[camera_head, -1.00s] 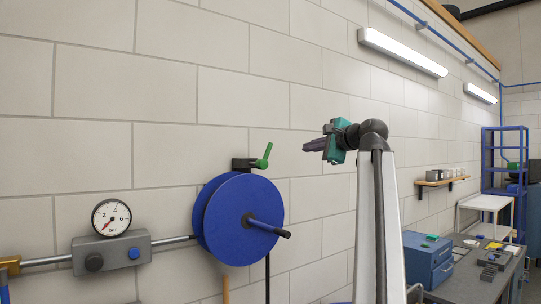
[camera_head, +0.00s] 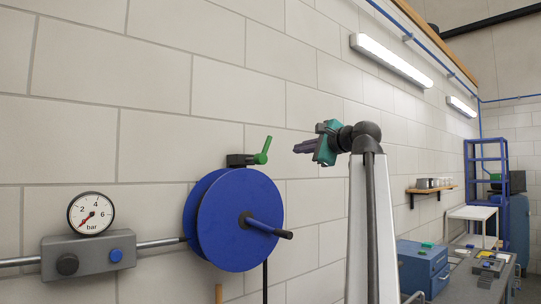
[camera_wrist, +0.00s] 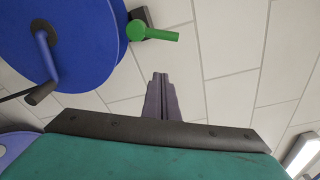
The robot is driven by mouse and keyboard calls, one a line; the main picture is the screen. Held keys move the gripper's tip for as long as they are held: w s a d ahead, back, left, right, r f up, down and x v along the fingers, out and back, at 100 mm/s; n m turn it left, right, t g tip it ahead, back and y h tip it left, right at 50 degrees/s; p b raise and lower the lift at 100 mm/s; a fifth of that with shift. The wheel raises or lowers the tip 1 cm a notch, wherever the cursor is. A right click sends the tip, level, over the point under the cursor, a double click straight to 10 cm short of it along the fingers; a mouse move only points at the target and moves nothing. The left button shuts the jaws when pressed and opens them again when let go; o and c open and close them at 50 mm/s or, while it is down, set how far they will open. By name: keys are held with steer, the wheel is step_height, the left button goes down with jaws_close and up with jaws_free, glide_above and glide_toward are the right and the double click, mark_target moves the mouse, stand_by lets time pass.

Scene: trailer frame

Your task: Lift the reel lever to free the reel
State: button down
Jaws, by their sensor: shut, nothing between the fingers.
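The reel (camera_head: 235,222) is a blue disc-shaped drum with a crank handle, mounted on the block wall. The reel lever (camera_head: 263,151) is a green handle on a dark bracket just above the reel, tilted upward to the right. In the wrist view the lever (camera_wrist: 152,36) shows at the top, beside the reel (camera_wrist: 70,45). My gripper (camera_head: 297,148) is to the right of the lever in the head view, apart from it. Its dark fingers (camera_wrist: 160,77) are shut together and empty, pointing toward the wall area beside the lever.
A pressure gauge (camera_head: 91,213) on a grey block (camera_head: 88,257) with a pipe is left of the reel. The reel's crank handle (camera_head: 268,229) sticks out in front. A wooden shelf (camera_head: 432,189), a workbench with a blue cabinet (camera_head: 424,266) and a blue rack are at right. Wall around the lever is clear.

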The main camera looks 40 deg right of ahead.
mark_target(264, 149)
steer(key=shift+w, duration=0.15)
steer(key=r+p+x, duration=0.1)
steer(key=p+x, duration=0.2)
steer(key=x, duration=0.7)
steer(key=shift+s+a+r+p, duration=0.15)
steer(key=shift+a+p, duration=0.35)
steer(key=shift+a, duration=0.4)
steer(key=shift+s+a+r+p, duration=0.2)
steer(key=shift+a+p, duration=0.25)
steer(key=shift+a, duration=0.5)
steer(key=shift+a+r, duration=0.3)
steer(key=shift+a, duration=0.25)
steer(key=shift+d, duration=0.15)
